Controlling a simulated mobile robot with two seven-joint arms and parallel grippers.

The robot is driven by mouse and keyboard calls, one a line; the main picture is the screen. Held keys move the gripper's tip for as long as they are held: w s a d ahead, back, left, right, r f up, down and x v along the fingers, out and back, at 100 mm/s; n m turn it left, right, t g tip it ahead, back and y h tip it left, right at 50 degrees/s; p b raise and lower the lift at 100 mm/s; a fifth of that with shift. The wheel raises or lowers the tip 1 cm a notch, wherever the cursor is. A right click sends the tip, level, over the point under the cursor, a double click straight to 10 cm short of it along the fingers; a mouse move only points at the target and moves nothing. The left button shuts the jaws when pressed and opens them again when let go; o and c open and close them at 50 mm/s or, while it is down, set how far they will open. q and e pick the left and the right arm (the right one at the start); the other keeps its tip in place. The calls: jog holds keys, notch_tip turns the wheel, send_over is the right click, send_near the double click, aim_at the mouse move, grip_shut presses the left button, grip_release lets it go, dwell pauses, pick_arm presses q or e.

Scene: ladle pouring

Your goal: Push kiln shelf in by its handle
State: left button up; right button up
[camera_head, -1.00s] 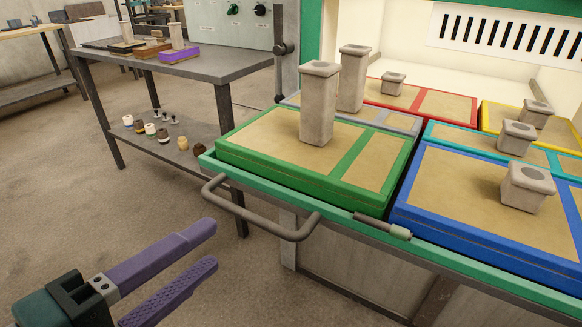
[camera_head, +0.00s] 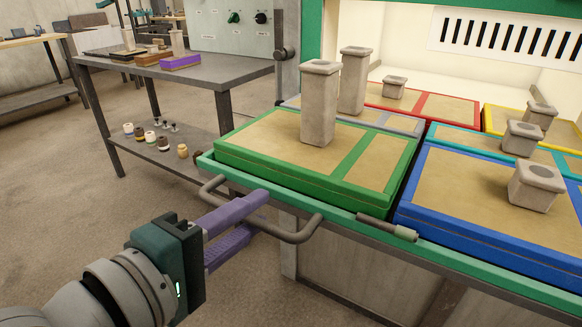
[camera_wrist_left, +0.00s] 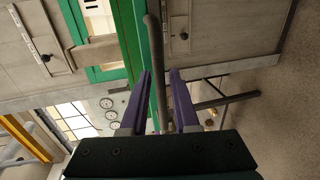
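The kiln shelf has a green front rim (camera_head: 335,212) and carries colored framed boards with grey blocks on them. Its grey bar handle (camera_head: 292,236) juts out from the front at the left. My left gripper (camera_head: 255,214) is at this handle, with one purple finger above the bar and the other below. In the left wrist view the handle bar (camera_wrist_left: 156,50) runs between the spread fingers (camera_wrist_left: 160,75), with a gap showing beside it. The gripper looks open and not clamped. My right gripper is not in view.
The lit kiln chamber (camera_head: 400,45) is behind the shelf. A grey table (camera_head: 215,68) with a purple-edged block (camera_head: 181,62) stands at the left, with small jars on its lower shelf. Open floor (camera_head: 90,220) lies at the left front.

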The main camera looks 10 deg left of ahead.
pick_arm(q)
grip_shut()
dwell(1.1)
